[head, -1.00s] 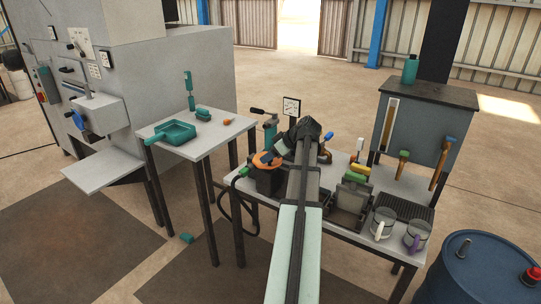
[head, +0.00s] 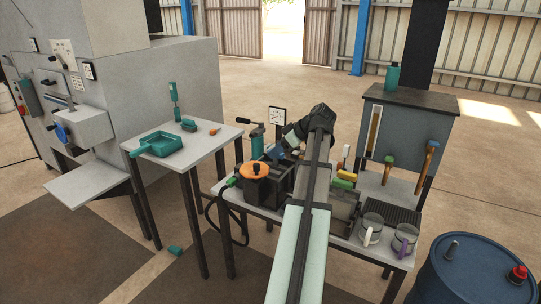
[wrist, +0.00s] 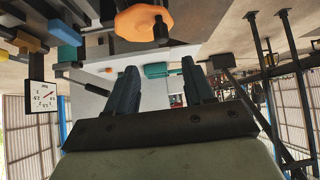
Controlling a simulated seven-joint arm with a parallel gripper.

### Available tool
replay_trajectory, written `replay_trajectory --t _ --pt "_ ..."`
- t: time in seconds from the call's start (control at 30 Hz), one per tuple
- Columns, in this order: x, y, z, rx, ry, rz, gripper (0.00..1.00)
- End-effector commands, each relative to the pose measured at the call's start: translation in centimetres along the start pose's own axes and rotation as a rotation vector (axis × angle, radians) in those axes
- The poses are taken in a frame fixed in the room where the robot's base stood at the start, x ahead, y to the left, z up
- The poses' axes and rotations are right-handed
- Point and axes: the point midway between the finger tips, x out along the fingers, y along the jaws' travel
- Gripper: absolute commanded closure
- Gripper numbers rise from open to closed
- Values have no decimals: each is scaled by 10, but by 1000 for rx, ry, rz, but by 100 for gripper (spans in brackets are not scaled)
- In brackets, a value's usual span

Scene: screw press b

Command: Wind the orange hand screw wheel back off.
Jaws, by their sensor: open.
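The orange hand screw wheel (head: 254,170) lies flat on top of a dark press block on the front table, with a small dark stub on it. It also shows at the top of the wrist view (wrist: 140,21), partly cut off by the frame edge. My gripper (wrist: 161,82) is open and empty, its two dark fingers spread apart. The wheel lies beyond the fingertips in the wrist view, with a gap between. In the head view my gripper is just right of and behind the wheel, its fingers partly hidden.
A dial gauge (head: 277,116) and a teal cylinder with a dark lever (head: 257,143) stand behind the wheel. To the left is a table with a green tray (head: 160,144). Glass mugs (head: 372,228) stand at the front right. A blue drum (head: 470,270) is at lower right.

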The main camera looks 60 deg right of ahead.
Motion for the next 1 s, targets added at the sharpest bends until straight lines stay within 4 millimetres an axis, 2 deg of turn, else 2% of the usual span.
replay_trajectory --t 0.1,0.23,0.67,0.77,0.83,1.0 --pt "-11 0 0 0 1 2 47" --pt "-16 0 0 0 0 1 47" --pt "-11 -3 -5 -8 0 -7 49" --pt "3 -12 -19 -29 0 -29 49" --pt "20 -22 -31 -50 -1 -56 49" --pt "77 -56 -61 -102 -9 -146 49"
